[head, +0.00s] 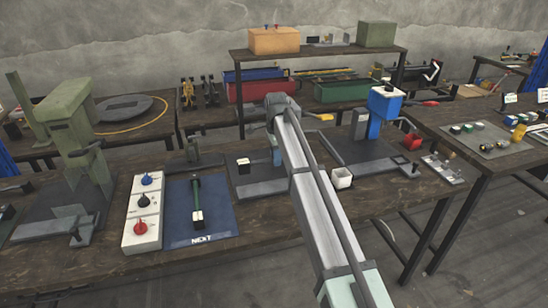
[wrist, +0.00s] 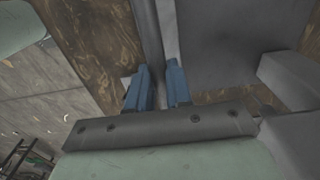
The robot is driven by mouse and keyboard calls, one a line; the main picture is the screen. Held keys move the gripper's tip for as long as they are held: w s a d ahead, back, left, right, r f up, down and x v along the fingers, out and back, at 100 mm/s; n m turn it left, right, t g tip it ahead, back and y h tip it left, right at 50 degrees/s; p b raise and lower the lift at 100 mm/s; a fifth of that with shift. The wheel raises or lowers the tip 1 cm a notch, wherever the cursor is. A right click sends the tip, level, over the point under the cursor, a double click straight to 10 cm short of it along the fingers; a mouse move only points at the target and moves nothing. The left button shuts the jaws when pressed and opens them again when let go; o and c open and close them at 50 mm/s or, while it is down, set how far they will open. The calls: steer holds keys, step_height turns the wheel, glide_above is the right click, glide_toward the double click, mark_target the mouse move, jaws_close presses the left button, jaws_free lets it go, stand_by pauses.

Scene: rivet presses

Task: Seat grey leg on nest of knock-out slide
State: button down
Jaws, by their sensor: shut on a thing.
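My gripper (wrist: 160,85) shows in the wrist view with two blue fingertips close together, shut on a narrow grey piece (wrist: 153,45) that looks like the grey leg. The piece runs up away from the fingers, and its far end leaves the picture. A dark plate (wrist: 235,40) lies to its right over brown wood. A dark base plate (head: 262,187) with small fixtures lies left of the arm. I cannot tell which fixture is the knock-out slide or see its nest.
A green press (head: 75,135) stands at left. A white box (head: 144,205) with several knobs and a blue mat (head: 218,217) marked NEXT lie in front. A shelf (head: 330,50) stands behind.

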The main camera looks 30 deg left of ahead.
steer(key=shift+f, duration=0.2)
steer(key=shift+f, duration=3.5)
steer(key=shift+f, duration=0.7)
steer(key=c, duration=1)
jaws_free()
steer(key=shift+o, duration=0.2)
step_height(320, 180, up, 14)
steer(key=shift+f, duration=0.1)
